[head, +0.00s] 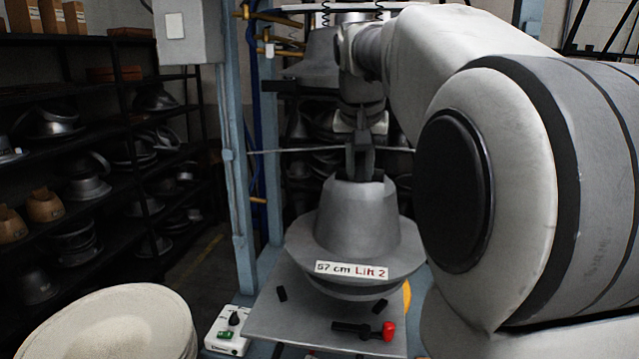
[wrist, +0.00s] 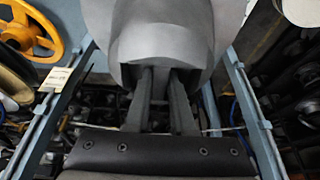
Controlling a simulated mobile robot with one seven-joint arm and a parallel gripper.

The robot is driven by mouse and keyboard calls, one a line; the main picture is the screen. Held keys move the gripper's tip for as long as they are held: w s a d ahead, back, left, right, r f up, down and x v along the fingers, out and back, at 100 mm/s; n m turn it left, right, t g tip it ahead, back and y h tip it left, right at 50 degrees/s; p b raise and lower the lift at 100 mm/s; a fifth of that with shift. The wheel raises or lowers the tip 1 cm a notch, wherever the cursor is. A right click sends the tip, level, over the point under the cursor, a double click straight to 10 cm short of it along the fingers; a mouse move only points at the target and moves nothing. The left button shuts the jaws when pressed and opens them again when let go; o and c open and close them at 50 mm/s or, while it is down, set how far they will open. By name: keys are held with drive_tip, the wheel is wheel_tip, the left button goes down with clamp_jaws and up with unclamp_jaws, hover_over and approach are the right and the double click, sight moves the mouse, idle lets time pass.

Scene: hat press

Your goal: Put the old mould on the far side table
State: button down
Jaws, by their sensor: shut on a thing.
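The old mould (head: 357,215) is a grey metal hat shape with a crown and wide brim. It stands upright over the press plate (head: 265,318), with a label reading "57 cm Lift 2" on its brim. My gripper (head: 362,172) is above the crown and shut on its top. In the wrist view, both fingers of my gripper (wrist: 162,85) reach into the top of the mould (wrist: 165,28). A second grey rim shows under the brim; I cannot tell whether the mould touches it. I cannot make out the far side table.
A blue press post (head: 238,160) stands left of the mould. Shelves of moulds (head: 90,150) line the left. A pale hat body (head: 110,325) is at front left, beside a white control box (head: 228,330). A red-tipped lever (head: 388,331) lies at the plate's front. A yellow wheel (wrist: 30,35) is nearby.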

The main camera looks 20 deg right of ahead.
drive_tip(key=s+d+r, duration=0.2)
drive_tip(key=s+r, duration=0.1)
drive_tip(key=s+d+r, duration=0.1)
drive_tip(key=s, duration=0.1)
drive_tip(key=shift+s+d+r, duration=0.2)
drive_tip(key=shift+s+d, duration=0.05)
drive_tip(key=shift+d, duration=0.15)
drive_tip(key=shift+a, duration=0.1)
